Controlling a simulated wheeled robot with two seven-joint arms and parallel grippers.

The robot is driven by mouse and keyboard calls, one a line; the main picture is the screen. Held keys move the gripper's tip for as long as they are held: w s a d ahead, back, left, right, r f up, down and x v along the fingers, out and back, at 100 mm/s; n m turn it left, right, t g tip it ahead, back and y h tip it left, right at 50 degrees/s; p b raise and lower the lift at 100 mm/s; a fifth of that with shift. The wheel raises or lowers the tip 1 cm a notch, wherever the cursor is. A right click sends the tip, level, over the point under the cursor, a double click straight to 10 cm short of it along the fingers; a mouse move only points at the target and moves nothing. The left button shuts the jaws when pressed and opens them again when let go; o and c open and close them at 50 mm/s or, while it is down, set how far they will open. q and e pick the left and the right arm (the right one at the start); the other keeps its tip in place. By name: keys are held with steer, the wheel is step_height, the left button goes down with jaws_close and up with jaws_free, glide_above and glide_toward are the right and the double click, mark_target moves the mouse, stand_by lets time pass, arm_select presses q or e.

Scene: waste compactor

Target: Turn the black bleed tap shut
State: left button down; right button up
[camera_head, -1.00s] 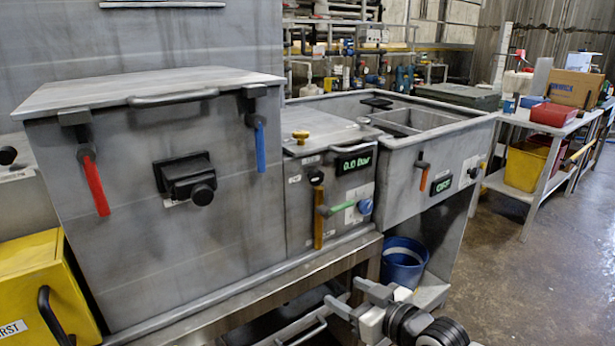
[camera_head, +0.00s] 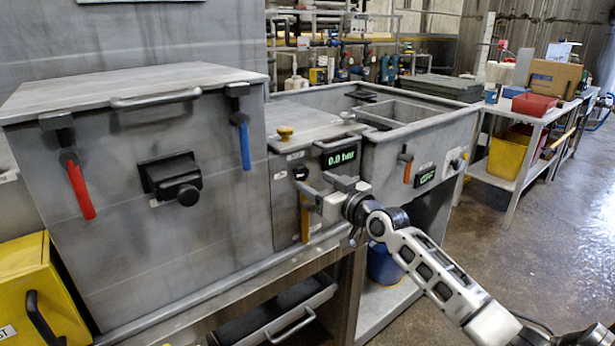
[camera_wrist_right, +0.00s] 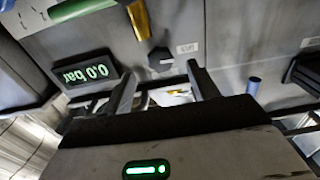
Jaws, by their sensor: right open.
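The black bleed tap (camera_head: 300,172) is a small dark knob on the front of the small middle unit, left of the lit display (camera_head: 341,158) reading 0.0 bar. In the right wrist view the tap (camera_wrist_right: 160,61) shows between the fingertips and just past them, with a small label beside it. My right gripper (camera_head: 313,182) is open in front of the panel, its fingers (camera_wrist_right: 160,72) apart with nothing between them. I cannot tell whether a finger touches the tap. My left gripper is out of view.
An orange handle (camera_head: 305,222) hangs below the tap, and a green handle (camera_wrist_right: 72,9) is close by. A brass knob (camera_head: 285,132) is on the unit's top. Red (camera_head: 81,190) and blue (camera_head: 245,146) handles are on the large box at left.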

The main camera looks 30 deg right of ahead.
mark_target(304, 175)
steer(key=w, duration=0.3)
steer(key=shift+w+a, duration=0.15)
steer(key=shift+w, duration=0.45)
steer(key=c, duration=1)
